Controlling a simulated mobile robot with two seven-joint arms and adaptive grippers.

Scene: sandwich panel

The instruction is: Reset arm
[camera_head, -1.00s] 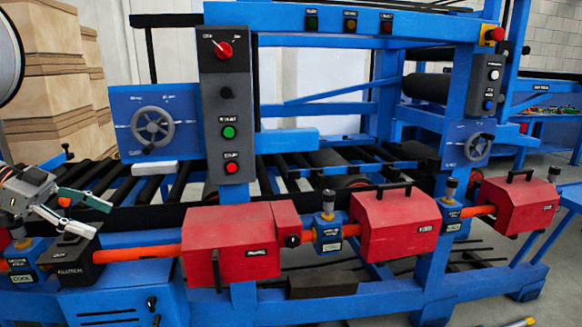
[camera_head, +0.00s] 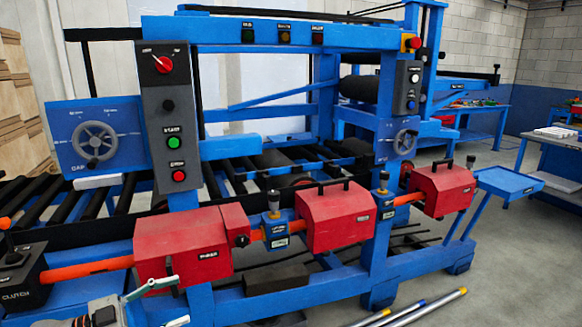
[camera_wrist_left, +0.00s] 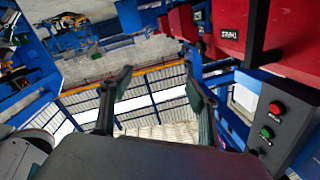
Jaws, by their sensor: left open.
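My left gripper (camera_head: 166,300) is at the lower left of the head view, in front of the leftmost red box (camera_head: 195,250) of the machine. Its two fingers are spread apart with nothing between them. In the left wrist view the open fingers (camera_wrist_left: 158,100) also stand wide apart and empty. That view is tilted, with the ceiling and roof beams between the fingers. Most of my left arm is outside the head view. My right gripper is not in view.
The blue machine carries a grey control panel (camera_head: 170,125), a handwheel (camera_head: 95,146) and black rollers. More red boxes (camera_head: 338,215) line an orange shaft. A blue tray (camera_head: 508,183) stands at right. Metal rods (camera_head: 420,308) lie on the floor. Open floor is at lower right.

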